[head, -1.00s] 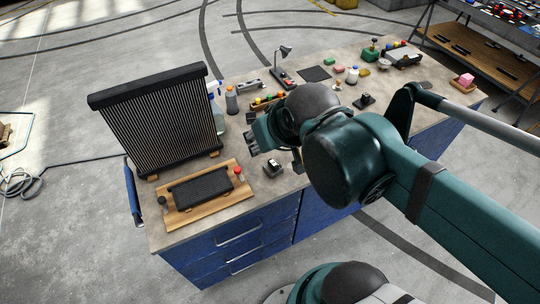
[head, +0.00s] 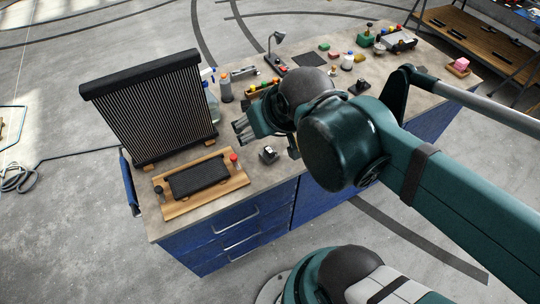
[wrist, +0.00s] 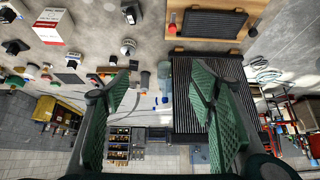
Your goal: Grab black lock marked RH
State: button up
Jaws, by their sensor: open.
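A small black block with a pale top mark (head: 268,154) sits on the bench right of the wooden tray; its lettering is too small to read. In the wrist view, a black block (wrist: 130,12) is at the top, left of the tray, and a black piece with a white round top (wrist: 128,46) is below it. Another black block with a pale mark (head: 359,87) stands farther right on the bench. I cannot tell which is marked RH. My gripper (head: 240,131) is open and empty, above the bench beyond the nearest block.
The wooden tray (head: 238,178) holds a black finned panel and red and black knobs. A tall black radiator (head: 150,110) stands behind it. Bottles (head: 225,87), a lamp (head: 277,45) and small coloured parts stand along the back. Bare bench surrounds the nearest block.

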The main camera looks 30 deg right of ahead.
jog(key=shift+f, duration=0.1)
dwell(0.3)
jog(key=m+g+h+b, duration=0.2)
jog(key=m+g+b, duration=0.25)
jog(key=m, duration=0.45)
send_near(269, 150)
jog(key=shift+w+a+f+m+g+h+b, duration=0.25)
jog(key=shift+f+m+h+b, duration=0.3)
jog(key=shift+m, duration=0.6)
jog(key=shift+w+a+f+m+g+h+b, duration=0.1)
jog(key=shift+w+f+m+g+h+b, duration=0.4)
jog(key=shift+m, duration=0.7)
jog(key=shift+w+a+f+m+g+h+b, duration=0.2)
jog(key=shift+f+m+b, duration=0.4)
jog(key=shift+m, duration=0.55)
jog(key=shift+x, duration=1.15)
jog(key=shift+d, duration=0.1)
jog(key=shift+b+x, duration=0.6)
jog(key=shift+x, duration=1.95)
